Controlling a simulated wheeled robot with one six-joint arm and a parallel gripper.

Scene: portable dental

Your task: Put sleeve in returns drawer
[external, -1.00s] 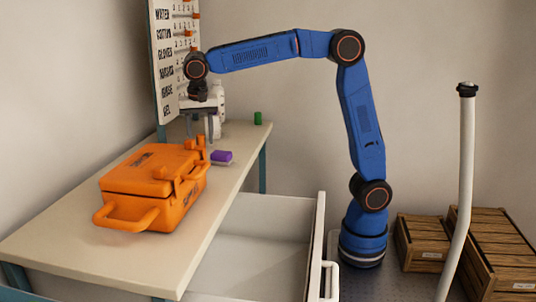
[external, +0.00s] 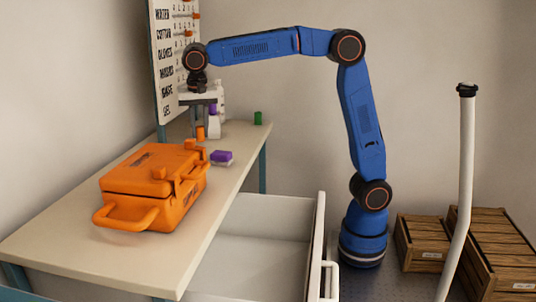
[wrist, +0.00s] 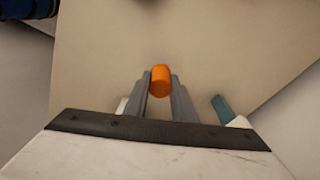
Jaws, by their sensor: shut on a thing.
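A small orange cylinder, which I take to be the sleeve (external: 200,133), is held upright between my fingers, just above and behind the orange case. My gripper (external: 202,130) points down and is shut on it. In the wrist view the sleeve (wrist: 160,80) sits between the two grey fingertips (wrist: 160,86), over plain beige bench top. The white drawer (external: 270,218) stands pulled open at the lower middle, below and to the right of the bench. Its visible inside looks empty. No label shows, so I cannot read whether it is for returns.
The closed orange case (external: 150,180) stands on the bench (external: 120,258). A purple-topped block (external: 221,157), a green cylinder (external: 258,118) and white bottles (external: 219,100) stand near the gripper. A lettered board (external: 163,70) rises behind. Wooden crates (external: 420,240) and a white post (external: 458,190) are at right.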

